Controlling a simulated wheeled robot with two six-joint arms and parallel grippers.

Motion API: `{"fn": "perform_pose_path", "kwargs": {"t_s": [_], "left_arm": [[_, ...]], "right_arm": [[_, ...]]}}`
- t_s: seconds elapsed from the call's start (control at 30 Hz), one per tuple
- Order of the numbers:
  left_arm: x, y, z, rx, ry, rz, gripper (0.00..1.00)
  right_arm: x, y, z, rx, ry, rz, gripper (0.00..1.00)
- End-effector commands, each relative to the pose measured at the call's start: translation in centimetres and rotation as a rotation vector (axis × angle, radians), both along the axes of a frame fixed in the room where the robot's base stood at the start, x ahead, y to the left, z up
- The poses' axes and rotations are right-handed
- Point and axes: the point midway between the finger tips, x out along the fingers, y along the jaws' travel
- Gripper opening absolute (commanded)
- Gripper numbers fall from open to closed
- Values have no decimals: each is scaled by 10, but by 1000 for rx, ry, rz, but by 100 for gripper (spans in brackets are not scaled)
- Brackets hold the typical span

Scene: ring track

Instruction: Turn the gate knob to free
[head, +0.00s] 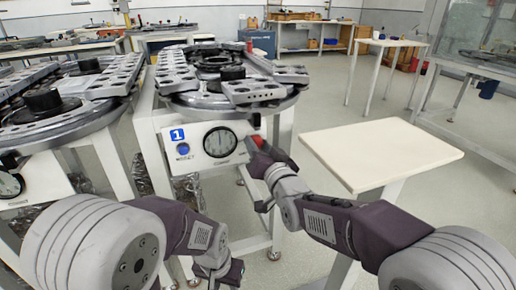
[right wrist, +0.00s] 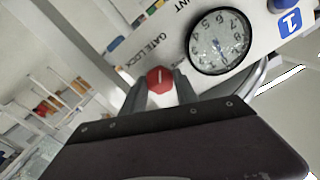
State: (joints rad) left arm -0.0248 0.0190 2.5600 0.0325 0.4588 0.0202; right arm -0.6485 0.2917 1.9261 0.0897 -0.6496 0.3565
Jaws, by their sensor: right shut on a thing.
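The gate knob (right wrist: 159,79) is red with a pale line on its face. It sits beside the "GATE LOCK" lettering in the right wrist view. My right gripper (right wrist: 160,88) is shut on the knob, one finger on each side. In the head view my right gripper (head: 258,148) reaches the right end of the white control panel (head: 197,146) and hides most of the knob. My left gripper (head: 222,272) hangs low near the bottom of the head view, away from the panel; its fingers do not show clearly.
The panel carries a round dial (head: 220,142), a blue button (head: 183,149) and a blue "1" label (head: 177,134). The ring track (head: 225,100) stands above it. Another track station (head: 50,130) is at the left. A pale empty table (head: 380,152) stands close at the right.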

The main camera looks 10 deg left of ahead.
Motion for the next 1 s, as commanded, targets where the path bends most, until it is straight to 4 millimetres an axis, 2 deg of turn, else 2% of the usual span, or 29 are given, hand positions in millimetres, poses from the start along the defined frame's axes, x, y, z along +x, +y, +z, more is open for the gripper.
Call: {"fn": "perform_pose_path", "kwargs": {"t_s": [0.6, 1.0], "left_arm": [[0, 0, -22, 0, 0, 0, 36], [0, 0, -32, 0, 0, 0, 36]], "right_arm": [[0, 0, -3, 474, 322, 0, 0], [0, 0, -2, 694, 471, -1, 0]]}}
